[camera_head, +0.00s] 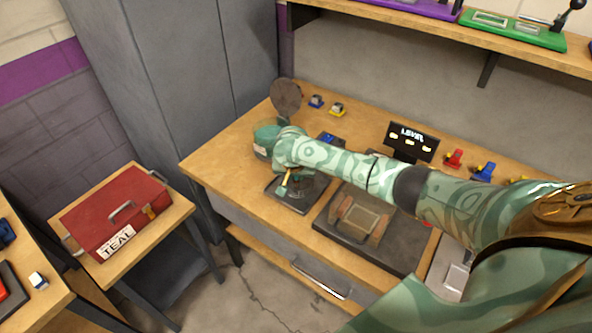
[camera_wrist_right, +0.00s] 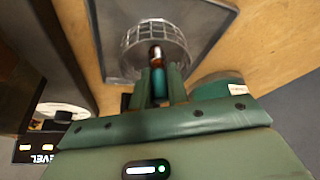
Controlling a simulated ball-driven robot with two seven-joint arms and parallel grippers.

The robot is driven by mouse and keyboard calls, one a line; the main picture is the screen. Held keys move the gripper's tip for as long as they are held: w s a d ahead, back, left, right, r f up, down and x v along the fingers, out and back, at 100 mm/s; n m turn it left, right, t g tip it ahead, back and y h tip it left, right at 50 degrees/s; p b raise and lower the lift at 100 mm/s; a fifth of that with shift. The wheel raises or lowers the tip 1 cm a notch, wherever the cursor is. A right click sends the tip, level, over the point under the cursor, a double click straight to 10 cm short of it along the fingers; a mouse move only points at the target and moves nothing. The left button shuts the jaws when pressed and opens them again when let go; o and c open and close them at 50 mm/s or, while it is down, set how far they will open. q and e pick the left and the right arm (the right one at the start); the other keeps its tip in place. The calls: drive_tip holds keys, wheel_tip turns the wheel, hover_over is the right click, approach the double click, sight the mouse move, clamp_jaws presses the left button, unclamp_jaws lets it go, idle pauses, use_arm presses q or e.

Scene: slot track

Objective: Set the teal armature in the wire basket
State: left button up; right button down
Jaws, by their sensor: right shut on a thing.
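My right gripper (camera_wrist_right: 158,80) is shut on the teal armature (camera_wrist_right: 158,88), which shows a copper-coloured section and a bright tip between the fingers. In the wrist view the armature's tip lies across the view of the round wire basket (camera_wrist_right: 178,38); I cannot tell whether it is inside the rim or above it. The basket sits on a dark grey tray (camera_wrist_right: 222,18). In the head view my right arm reaches left over the bench, and the hand hides most of the basket and armature above the dark tray (camera_head: 298,207). My left gripper is not in view.
A green round container (camera_head: 268,134) stands close behind the hand; it also shows in the wrist view (camera_wrist_right: 215,88). A dark board with a framed block (camera_head: 358,218) lies to the right. The lit level display (camera_head: 410,140) stands behind. A red toolbox (camera_head: 115,212) sits on a side table.

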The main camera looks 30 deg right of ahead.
drive_tip(key=shift+f, duration=0.3)
idle(0.5)
drive_tip(key=c, duration=1.3)
unclamp_jaws()
drive_tip(key=p+v, duration=0.9)
drive_tip(key=v, duration=0.7)
drive_tip(key=shift+r, duration=0.15)
